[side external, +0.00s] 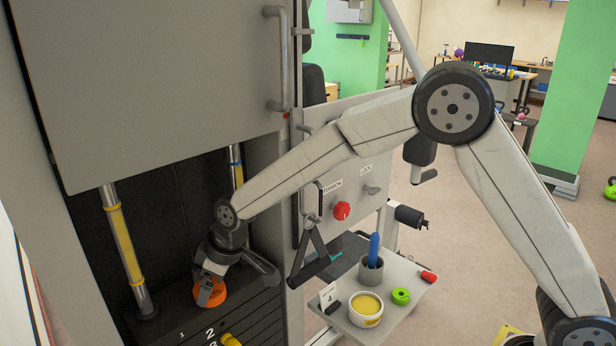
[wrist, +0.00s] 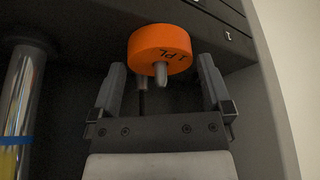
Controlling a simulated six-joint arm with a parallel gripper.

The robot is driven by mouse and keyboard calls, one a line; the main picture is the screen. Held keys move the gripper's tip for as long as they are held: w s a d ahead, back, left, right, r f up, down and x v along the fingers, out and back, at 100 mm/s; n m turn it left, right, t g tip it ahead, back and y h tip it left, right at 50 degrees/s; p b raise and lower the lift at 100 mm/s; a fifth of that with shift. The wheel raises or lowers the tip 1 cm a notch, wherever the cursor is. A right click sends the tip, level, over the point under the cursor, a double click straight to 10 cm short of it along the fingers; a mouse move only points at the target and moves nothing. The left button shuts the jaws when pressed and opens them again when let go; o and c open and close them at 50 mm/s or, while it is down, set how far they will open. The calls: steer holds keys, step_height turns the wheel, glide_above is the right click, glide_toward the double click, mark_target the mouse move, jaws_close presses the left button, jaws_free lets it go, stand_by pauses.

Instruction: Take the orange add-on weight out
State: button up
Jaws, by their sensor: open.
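The orange add-on weight (side external: 211,294) is a short round disc on top of the dark weight stack (side external: 187,312), inside the machine's opening. In the wrist view the orange weight (wrist: 160,42) shows dark lettering on its side and a grey peg at its centre. My gripper (side external: 222,279) is open at the weight and partly covers it in the side view. In the wrist view my gripper's fingers (wrist: 161,65) are spread, one to each side of the weight, with visible gaps. I cannot tell how far the tips reach along it.
Guide rods with yellow bands (side external: 127,245) stand beside the weight. A large grey panel (side external: 155,85) hangs above the opening. A triangular handle (side external: 312,255) hangs to the right.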

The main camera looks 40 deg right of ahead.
steer(key=shift+w+a+f, duration=0.15)
steer(key=shift+w+f, duration=0.05)
steer(key=shift+f, duration=0.45)
jaws_close()
